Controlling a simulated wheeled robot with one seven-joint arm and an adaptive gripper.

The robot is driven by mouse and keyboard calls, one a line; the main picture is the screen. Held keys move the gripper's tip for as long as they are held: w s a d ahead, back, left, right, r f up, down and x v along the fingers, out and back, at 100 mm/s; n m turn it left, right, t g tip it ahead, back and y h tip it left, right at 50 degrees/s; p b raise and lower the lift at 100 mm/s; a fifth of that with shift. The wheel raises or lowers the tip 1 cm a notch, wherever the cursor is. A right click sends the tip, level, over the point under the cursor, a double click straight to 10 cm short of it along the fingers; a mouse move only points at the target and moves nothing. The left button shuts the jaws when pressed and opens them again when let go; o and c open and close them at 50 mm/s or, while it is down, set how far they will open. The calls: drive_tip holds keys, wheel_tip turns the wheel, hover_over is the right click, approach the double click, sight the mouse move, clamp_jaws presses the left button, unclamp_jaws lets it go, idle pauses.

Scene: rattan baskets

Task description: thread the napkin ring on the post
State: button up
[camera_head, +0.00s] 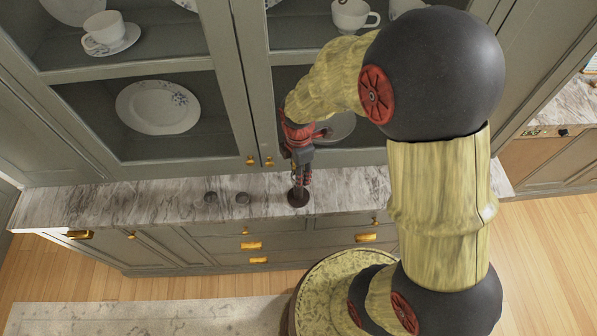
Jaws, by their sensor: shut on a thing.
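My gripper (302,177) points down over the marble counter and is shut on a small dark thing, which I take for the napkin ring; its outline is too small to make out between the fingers. Directly below the fingertips is a dark round base (298,198), which I take for the foot of the post, close to the counter's front edge. The fingers hide most of the post's shaft. I cannot tell whether the ring is around the post or just above it.
Behind is a glass-fronted cabinet (240,85) with a plate (157,107) and cups. The counter's left part is clear.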

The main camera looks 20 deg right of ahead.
drive_tip(key=shift+f+b, duration=1.1)
drive_tip(key=shift+f, duration=0.7)
drive_tip(key=o, duration=1.1)
drive_tip(key=shift+c, duration=0.2)
drive_tip(key=shift+r, duration=0.1)
drive_tip(key=shift+r+p, duration=2.95)
drive_tip(key=shift+r, duration=1.05)
